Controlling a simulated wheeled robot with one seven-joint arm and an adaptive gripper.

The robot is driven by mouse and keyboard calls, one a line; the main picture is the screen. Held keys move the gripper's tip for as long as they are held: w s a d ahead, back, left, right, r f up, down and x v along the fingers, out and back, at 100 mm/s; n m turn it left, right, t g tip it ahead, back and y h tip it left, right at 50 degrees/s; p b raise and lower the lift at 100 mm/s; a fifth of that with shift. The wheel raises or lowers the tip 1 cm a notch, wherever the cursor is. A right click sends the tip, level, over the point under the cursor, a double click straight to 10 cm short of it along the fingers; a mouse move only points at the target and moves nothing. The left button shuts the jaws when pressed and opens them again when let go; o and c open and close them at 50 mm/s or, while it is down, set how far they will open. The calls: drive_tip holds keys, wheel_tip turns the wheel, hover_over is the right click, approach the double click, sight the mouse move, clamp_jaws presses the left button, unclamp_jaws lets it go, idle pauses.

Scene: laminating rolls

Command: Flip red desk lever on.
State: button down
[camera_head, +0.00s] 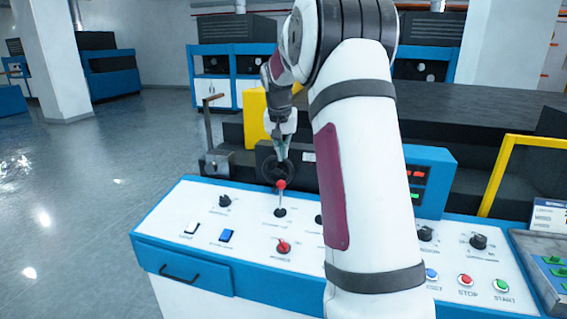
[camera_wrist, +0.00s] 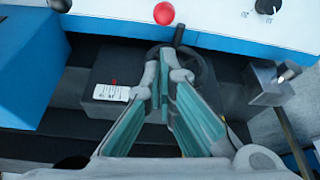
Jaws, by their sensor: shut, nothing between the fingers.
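The red lever (camera_head: 281,184) stands on the white top of the blue-edged control desk (camera_head: 195,215), a red ball on a thin metal stem. In the head view the stem looks roughly upright. In the wrist view its red ball (camera_wrist: 164,13) shows at the top edge, beyond the fingertips. My gripper (camera_head: 282,156) is just above the ball in the head view, pointing down, and looks apart from it. In the wrist view my gripper (camera_wrist: 164,88) is shut, with nothing between its teal-padded fingers. My arm hides part of the desk's middle.
A red rotary knob (camera_head: 283,246), a blue switch (camera_head: 227,236) and a black knob (camera_head: 225,201) are near the lever. A dark handwheel (camera_head: 273,170) is behind it. STOP (camera_head: 466,280) and START (camera_head: 501,286) buttons are at right. Open floor lies left.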

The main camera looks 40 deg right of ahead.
drive_tip(key=p+x, duration=0.1)
drive_tip(key=x, duration=0.8)
drive_tip(key=shift+f, duration=0.15)
drive_tip(key=shift+w+a+b, duration=0.1)
drive_tip(key=shift+b, duration=0.25)
